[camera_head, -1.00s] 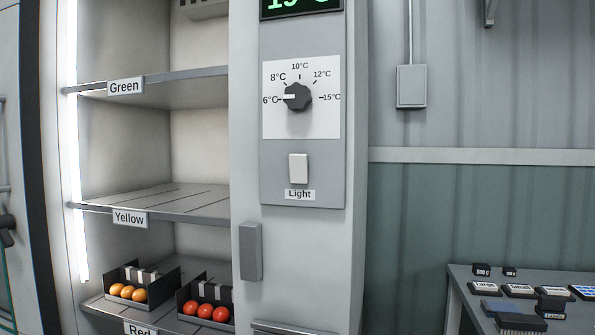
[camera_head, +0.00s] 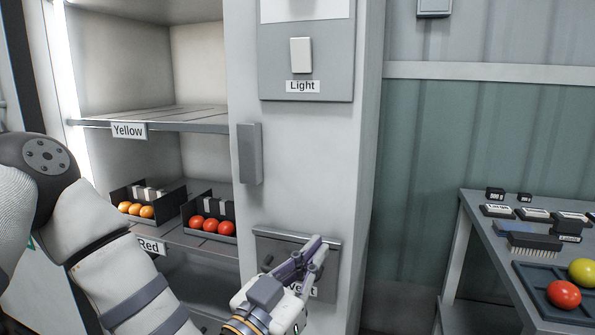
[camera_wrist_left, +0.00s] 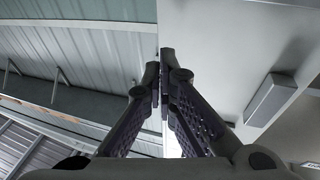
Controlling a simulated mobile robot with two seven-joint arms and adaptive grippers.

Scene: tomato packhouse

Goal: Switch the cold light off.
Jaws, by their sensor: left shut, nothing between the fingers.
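The light switch (camera_head: 301,55) is a white rocker on the grey control panel (camera_head: 334,84) of the cold cabinet, above a "Light" label (camera_head: 303,87). A bright vertical light strip (camera_head: 64,45) shows lit at the cabinet's left edge. My left gripper (camera_head: 318,243) is in front of the lower cabinet column, well below the switch, in front of a vent plate. In the left wrist view its fingers (camera_wrist_left: 160,60) are together with nothing between them, and the switch is not seen there. My right gripper is not in view.
A grey handle block (camera_head: 250,153) sticks out of the column below the panel. Shelves on the left hold a crate of orange tomatoes (camera_head: 136,211) and one of red tomatoes (camera_head: 212,226). A table (camera_head: 474,215) with labels, a brush and a tray stands at the right.

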